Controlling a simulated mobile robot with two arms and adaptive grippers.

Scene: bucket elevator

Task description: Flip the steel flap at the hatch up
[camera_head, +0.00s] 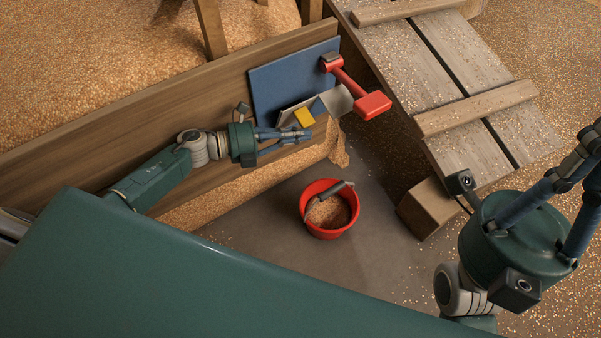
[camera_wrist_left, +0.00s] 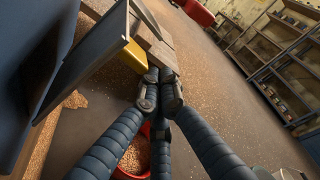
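The blue hatch plate (camera_head: 275,85) is on the wooden wall. A thin grey flap (camera_head: 289,112) slants out at its lower edge beside a yellow tab (camera_head: 304,117). In the left wrist view the grey flap (camera_wrist_left: 85,65) is tilted at upper left, with the yellow tab (camera_wrist_left: 133,56) partly behind it. My left gripper (camera_head: 305,134) is just below the tab. Its fingertips (camera_wrist_left: 159,90) are together with nothing visible between them; whether they touch the flap is unclear. My right gripper (camera_head: 590,145) is at the right edge, its fingers partly cut off.
A red lever (camera_head: 350,88) sticks out at the hatch's right, near a pale grey plate (camera_head: 336,101). A red bucket (camera_head: 312,190) holding grain and a scoop stands on the floor below. A plank ramp (camera_head: 405,60) and wooden block (camera_head: 430,209) are at right.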

